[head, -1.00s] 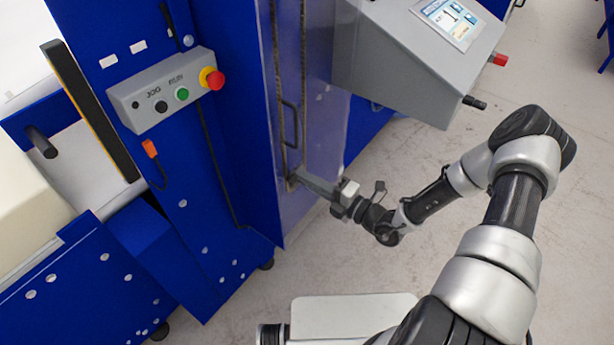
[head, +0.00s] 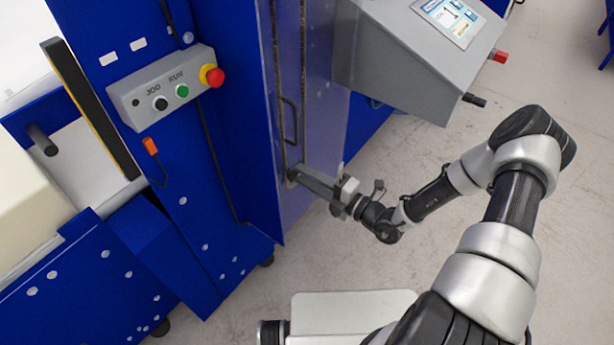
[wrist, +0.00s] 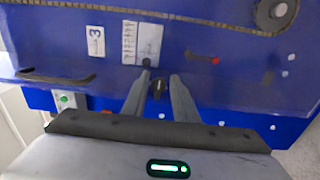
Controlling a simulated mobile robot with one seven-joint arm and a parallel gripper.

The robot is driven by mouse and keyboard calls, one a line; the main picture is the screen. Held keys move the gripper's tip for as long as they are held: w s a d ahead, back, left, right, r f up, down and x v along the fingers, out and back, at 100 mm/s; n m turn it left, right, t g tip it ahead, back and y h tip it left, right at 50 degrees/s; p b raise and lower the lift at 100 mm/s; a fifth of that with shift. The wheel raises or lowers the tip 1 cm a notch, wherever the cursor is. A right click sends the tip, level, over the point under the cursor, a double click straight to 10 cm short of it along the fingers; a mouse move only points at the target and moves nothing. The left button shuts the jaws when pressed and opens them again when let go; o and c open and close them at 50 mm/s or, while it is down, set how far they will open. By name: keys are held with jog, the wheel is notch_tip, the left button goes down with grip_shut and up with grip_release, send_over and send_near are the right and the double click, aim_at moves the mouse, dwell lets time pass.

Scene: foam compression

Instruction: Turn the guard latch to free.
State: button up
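The clear guard panel (head: 318,110) with a black bar handle (head: 290,122) stands on the blue machine. My gripper (head: 292,176) is at the lower part of this panel, and its fingertips hide most of what is there. In the wrist view my gripper (wrist: 160,76) has its two grey fingers apart. A small dark knob, which looks like the guard latch (wrist: 158,89), shows between them. I cannot tell whether either finger touches it. The black handle (wrist: 57,77) lies to the left in the wrist view.
A grey button box (head: 165,90) with a red stop button (head: 215,78) is on the blue frame to the left. A grey console with a screen (head: 445,22) stands at upper right. A red-tipped lever (wrist: 203,58) shows behind the panel. The floor (head: 440,260) is clear.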

jog(key=v, duration=1.7)
jog(key=shift+s, duration=0.2)
jog(key=shift+d, duration=0.1)
